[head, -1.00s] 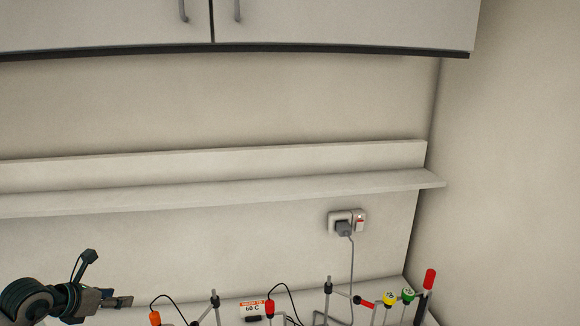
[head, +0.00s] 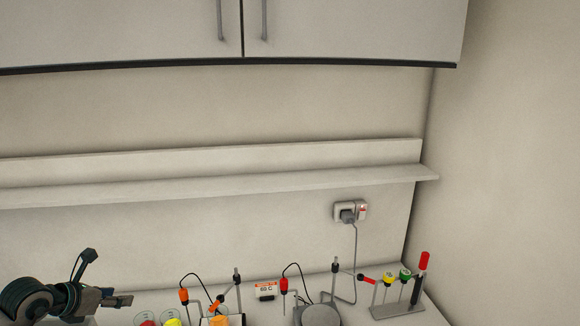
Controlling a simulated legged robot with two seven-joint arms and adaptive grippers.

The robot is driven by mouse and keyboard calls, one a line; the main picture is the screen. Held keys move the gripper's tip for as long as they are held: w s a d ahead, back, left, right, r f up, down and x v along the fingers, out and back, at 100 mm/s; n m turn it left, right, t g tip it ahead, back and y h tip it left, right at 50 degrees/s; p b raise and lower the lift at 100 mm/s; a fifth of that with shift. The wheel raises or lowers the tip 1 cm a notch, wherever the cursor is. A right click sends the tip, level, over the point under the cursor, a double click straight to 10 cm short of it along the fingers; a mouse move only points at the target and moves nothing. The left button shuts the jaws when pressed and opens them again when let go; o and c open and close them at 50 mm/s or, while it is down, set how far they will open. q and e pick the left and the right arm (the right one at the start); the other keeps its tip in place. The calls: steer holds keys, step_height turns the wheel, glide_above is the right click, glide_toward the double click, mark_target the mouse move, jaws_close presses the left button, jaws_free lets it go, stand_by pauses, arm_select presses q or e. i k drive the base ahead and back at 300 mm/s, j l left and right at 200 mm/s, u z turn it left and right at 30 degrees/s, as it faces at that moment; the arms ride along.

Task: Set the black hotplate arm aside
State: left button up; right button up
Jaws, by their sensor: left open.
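My left gripper (head: 117,298) is open and empty at the lower left, pointing right, left of the bench items. A grey round hotplate (head: 319,316) sits at the bottom edge, partly cut off. Beside it stands a thin rod with a black clamp (head: 335,267) at its top, and a red probe (head: 284,285) on a black cable. A second rod with a black clamp (head: 237,275) stands further left, with an orange probe (head: 184,296). I cannot tell which of these is the black hotplate arm. My right gripper is not in view.
A small display reading 60 C (head: 266,290) stands between the rods. A rack (head: 400,309) with yellow, green and red capped items is at the right. Coloured caps (head: 172,322) show at the bottom. A wall shelf (head: 250,184) and socket (head: 350,212) are behind.

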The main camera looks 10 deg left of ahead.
mark_target(220, 299)
steer(key=k+j, duration=0.15)
steer(key=k, duration=0.35)
steer(key=k+j, duration=0.1)
steer(key=k, duration=0.45)
